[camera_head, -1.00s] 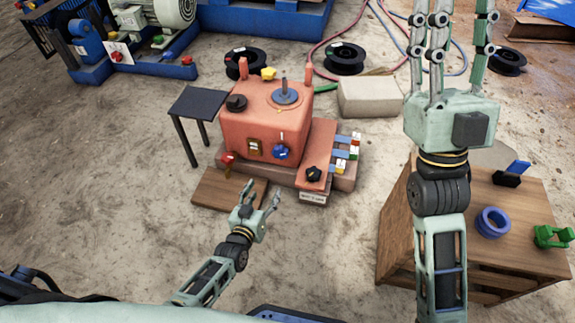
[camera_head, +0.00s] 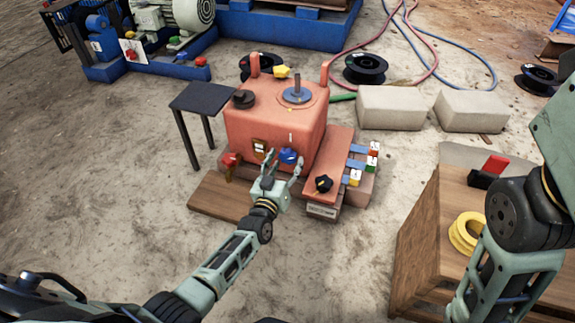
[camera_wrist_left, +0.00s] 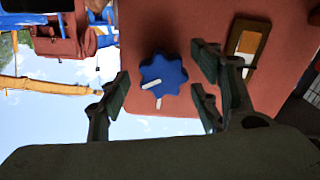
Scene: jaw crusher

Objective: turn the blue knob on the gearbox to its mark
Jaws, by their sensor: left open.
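The blue knob (camera_head: 288,156) is on the front face of the red gearbox (camera_head: 262,131). In the left wrist view the knob (camera_wrist_left: 163,72) is lobed, with a white pointer line slanting across its lower left. A short white mark (camera_wrist_left: 159,103) is on the gearbox just below the knob, and the pointer is not in line with it. My left gripper (camera_head: 281,170) is open in front of the knob. In the left wrist view its fingers (camera_wrist_left: 162,88) stand on both sides of the knob, apart from it. My right gripper's palm (camera_head: 558,120) is at the right edge, its fingers mostly out of view.
A black knob (camera_head: 323,184) and a red knob (camera_head: 231,160) flank the blue one lower down. A small dark table (camera_head: 199,98) stands left of the gearbox. A wooden crate (camera_head: 425,250) with a yellow ring (camera_head: 466,231) is at the right. Pale blocks (camera_head: 390,107) lie behind.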

